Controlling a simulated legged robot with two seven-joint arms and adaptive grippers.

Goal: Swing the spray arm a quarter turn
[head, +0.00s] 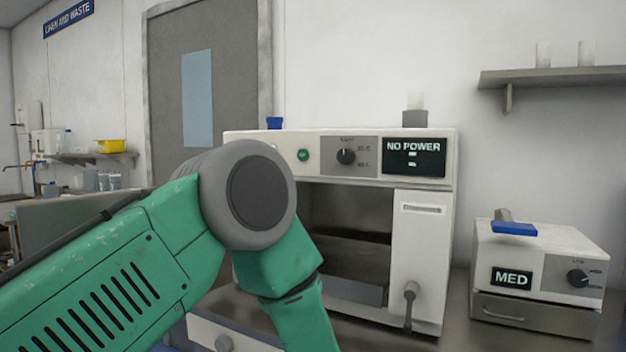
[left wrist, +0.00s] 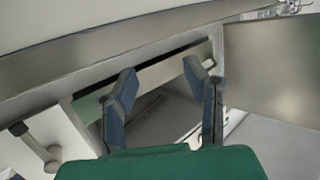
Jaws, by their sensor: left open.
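A white machine (head: 425,250) with an open-fronted chamber (head: 345,215) stands on the counter, its display reading NO POWER. My left arm covers the left part of the machine in the head view, and its gripper is out of that picture. In the left wrist view my left gripper (left wrist: 160,68) is open, with nothing between its fingers, pointing at the open chamber (left wrist: 155,125). A pale flat bar (left wrist: 150,75) crosses the chamber behind the fingers; I cannot tell whether it is the spray arm. My right gripper is in neither view.
A grey lever (head: 409,305) hangs on the machine's right front panel. A small white box (head: 540,260) marked MED, with a blue-handled piece on top, stands to the right. A wall shelf (head: 550,78) is above it. A drawer front (head: 235,335) shows at the bottom.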

